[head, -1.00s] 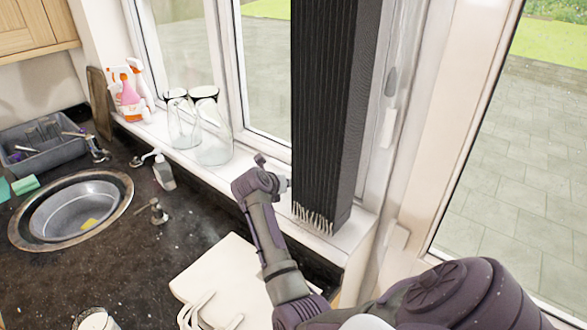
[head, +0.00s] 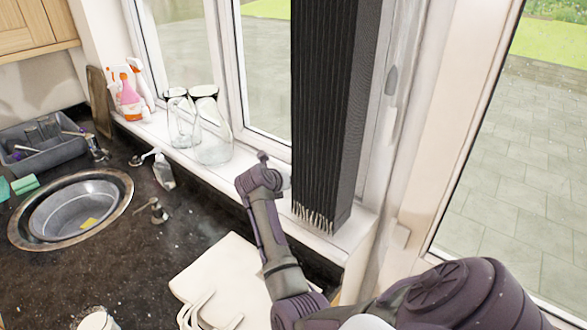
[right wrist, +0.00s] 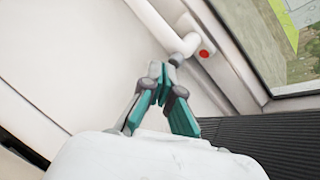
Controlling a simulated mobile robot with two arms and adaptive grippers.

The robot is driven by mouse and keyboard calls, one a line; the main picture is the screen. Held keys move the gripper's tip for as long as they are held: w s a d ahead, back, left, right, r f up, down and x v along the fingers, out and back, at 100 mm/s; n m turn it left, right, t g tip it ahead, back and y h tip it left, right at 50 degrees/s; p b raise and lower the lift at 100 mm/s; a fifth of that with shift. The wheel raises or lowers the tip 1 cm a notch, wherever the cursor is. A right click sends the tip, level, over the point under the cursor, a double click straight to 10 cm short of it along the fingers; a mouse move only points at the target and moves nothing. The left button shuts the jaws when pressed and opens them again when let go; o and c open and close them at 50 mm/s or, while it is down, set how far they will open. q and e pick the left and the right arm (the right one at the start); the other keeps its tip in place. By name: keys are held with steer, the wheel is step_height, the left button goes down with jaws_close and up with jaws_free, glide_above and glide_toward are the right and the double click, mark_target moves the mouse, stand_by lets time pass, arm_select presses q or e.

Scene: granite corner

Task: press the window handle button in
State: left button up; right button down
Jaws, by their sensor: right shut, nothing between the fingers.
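The window handle (right wrist: 183,45) is white and sits on the window frame in the right wrist view. Its button (right wrist: 204,53) is a small red disc on the handle's base. My right gripper (right wrist: 165,68) is shut and empty, with grey and teal fingers. Its tips appear just below and left of the handle base in that picture; I cannot tell whether they touch it. In the head view my right arm (head: 268,230) reaches to the window sill beside the dark blind, and its fingers do not show clearly. My left gripper is not in view.
A dark pleated blind (head: 325,110) hangs beside the arm and also shows in the right wrist view (right wrist: 275,135). Glass jugs (head: 212,130) and spray bottles (head: 128,95) stand on the sill.

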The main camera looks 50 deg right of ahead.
steer(key=shift+d, duration=0.55)
stand_by(0.5)
steer(key=shift+a, duration=0.15)
steer(key=shift+s+a, duration=0.1)
steer(key=shift+a, duration=0.85)
steer(key=shift+a+f, duration=0.1)
steer(key=shift+a, duration=0.4)
steer(key=shift+s+a, duration=0.2)
steer(key=shift+a, duration=1.75)
